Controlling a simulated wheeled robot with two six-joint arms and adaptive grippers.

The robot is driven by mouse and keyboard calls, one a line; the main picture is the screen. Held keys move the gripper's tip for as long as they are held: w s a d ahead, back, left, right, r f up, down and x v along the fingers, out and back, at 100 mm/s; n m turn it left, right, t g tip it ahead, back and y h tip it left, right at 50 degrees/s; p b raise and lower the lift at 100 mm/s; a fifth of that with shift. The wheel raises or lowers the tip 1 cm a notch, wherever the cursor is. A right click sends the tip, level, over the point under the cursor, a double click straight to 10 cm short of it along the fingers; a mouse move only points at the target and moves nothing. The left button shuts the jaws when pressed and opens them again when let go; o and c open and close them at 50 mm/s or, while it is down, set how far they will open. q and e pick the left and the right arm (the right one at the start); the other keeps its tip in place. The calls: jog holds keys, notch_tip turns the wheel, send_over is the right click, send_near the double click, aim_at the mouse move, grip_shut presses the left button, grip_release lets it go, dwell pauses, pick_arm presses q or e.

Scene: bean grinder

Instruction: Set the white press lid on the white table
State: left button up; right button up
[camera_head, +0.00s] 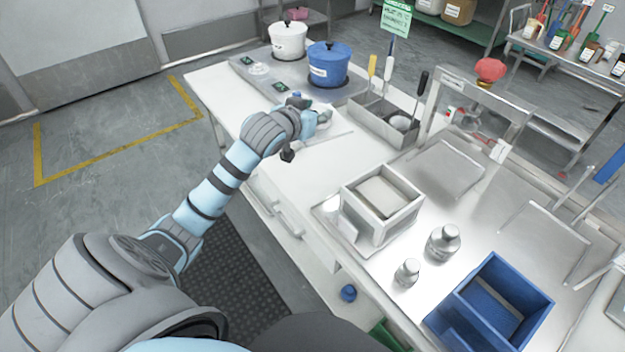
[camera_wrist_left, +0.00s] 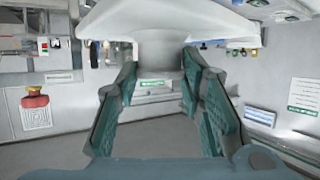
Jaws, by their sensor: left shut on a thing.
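My left gripper (camera_head: 303,115) is over the back left part of the white table (camera_head: 300,165), near its left edge. In the left wrist view its two fingers (camera_wrist_left: 160,75) are shut on the narrow neck of a white piece, which looks like the white press lid (camera_wrist_left: 165,25). The lid spreads into a wide round disc above the fingers there. In the head view the lid is mostly hidden by the gripper. I cannot tell whether it touches the table. My right gripper is not in view.
A white-lidded pot (camera_head: 288,42) and a blue pot (camera_head: 328,68) stand at the back. A metal tool holder (camera_head: 372,128) is right of my gripper. A square white box (camera_head: 368,224), two small metal bottles and a blue bin (camera_head: 530,318) stand nearer. The table's middle left is mostly clear.

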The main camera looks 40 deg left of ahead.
pick_arm(q)
jog(key=shift+w+a+f+n+y, duration=0.2)
jog(key=shift+w+a+n+y, duration=0.15)
jog(key=shift+a+n+y, duration=0.35)
jog(key=shift+a+f+g+y, duration=0.2)
jog(key=shift+g+y, duration=0.1)
jog(key=shift+y, duration=0.1)
jog(key=shift+n, duration=0.3)
notch_tip(320, 180, down, 19)
jog(key=b, duration=0.5)
jog(key=shift+a+b, duration=0.1)
jog(key=shift+b, duration=0.2)
jog(key=shift+c, duration=0.2)
jog(key=shift+o, duration=0.2)
jog(key=shift+f, duration=0.2)
jog(key=shift+f, duration=0.1)
jog(key=shift+c, duration=0.2)
jog(key=o, duration=1.3)
